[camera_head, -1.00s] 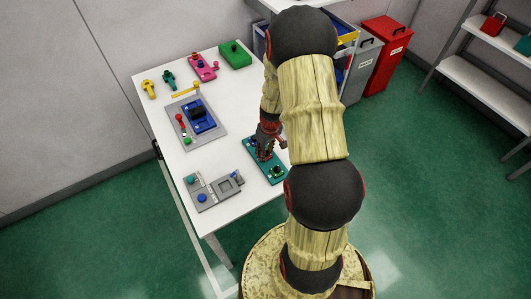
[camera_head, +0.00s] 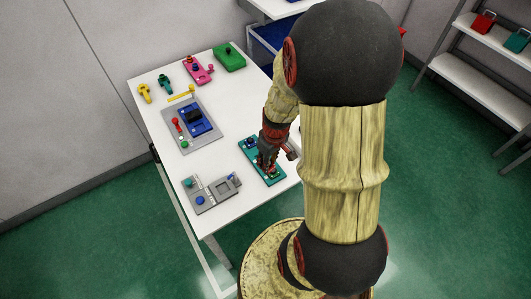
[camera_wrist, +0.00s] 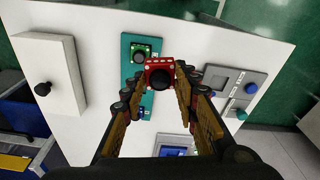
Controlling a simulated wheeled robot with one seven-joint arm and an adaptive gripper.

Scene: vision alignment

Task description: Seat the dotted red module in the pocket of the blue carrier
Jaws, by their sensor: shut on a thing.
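The red module (camera_wrist: 158,64) has pale dots and a black knob and is held between the fingertips in the wrist view. My gripper (camera_wrist: 160,80) is shut on it. In the head view my gripper (camera_head: 267,163) is at the near part of a teal tray (camera_head: 248,151), and the module is mostly hidden. I cannot tell whether the module touches the tray. The blue carrier (camera_head: 205,125) lies on a grey plate (camera_head: 178,105) to the left, with a dark area on top; its pocket is not clear.
A grey fixture (camera_head: 205,205) with a square recess and knobs stands near the front edge. Red and green pieces lie beside the carrier. Yellow, teal, pink and green parts line the back. A white block (camera_wrist: 50,75) with a black knob shows in the wrist view.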

